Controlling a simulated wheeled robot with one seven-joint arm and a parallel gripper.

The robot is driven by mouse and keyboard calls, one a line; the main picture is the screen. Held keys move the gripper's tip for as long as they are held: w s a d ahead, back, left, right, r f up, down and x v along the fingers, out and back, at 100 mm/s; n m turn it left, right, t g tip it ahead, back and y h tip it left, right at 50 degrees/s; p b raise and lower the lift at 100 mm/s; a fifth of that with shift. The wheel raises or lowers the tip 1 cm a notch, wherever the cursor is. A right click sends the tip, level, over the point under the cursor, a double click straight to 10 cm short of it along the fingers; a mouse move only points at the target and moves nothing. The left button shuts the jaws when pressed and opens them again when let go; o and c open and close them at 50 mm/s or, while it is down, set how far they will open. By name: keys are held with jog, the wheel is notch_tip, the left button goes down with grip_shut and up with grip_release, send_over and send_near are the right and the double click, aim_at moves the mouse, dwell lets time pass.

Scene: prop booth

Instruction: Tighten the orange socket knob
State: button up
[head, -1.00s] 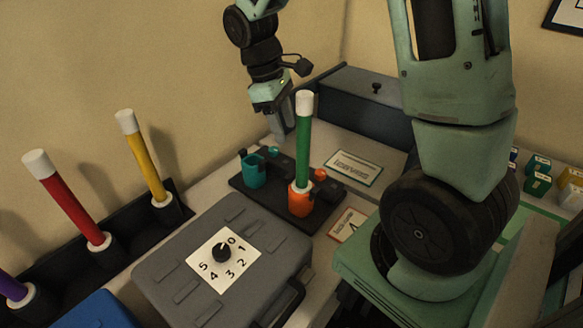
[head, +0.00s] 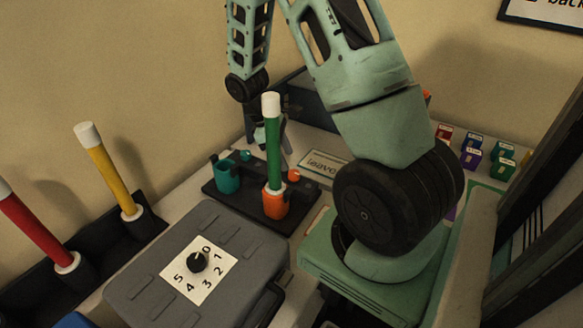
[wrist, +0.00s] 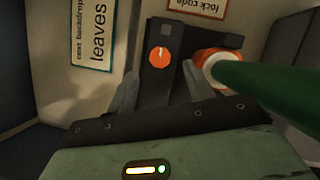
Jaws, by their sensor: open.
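The orange socket (head: 276,203) stands at the right end of a dark base plate (head: 243,205) and holds an upright green stick with a white tip (head: 272,140). The small orange knob (head: 293,175) is just behind the socket; in the wrist view the knob (wrist: 160,57) shows a pale pointer mark. My gripper (wrist: 160,72) is open, one finger on each side of the knob's place in the picture. I cannot tell whether the fingers touch it. In the head view the green stick partly hides my gripper (head: 284,158).
A teal socket (head: 228,177) is empty on the same plate. A grey case with a numbered dial (head: 197,262) is in front. A "leaves" card (head: 325,165) lies behind the plate. Yellow (head: 110,172) and red (head: 36,232) sticks stand at left. The green stick rises close beside my gripper.

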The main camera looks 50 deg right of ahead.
aim_at(294, 173)
jog(key=shift+x, duration=2.7)
jog(key=c, duration=1)
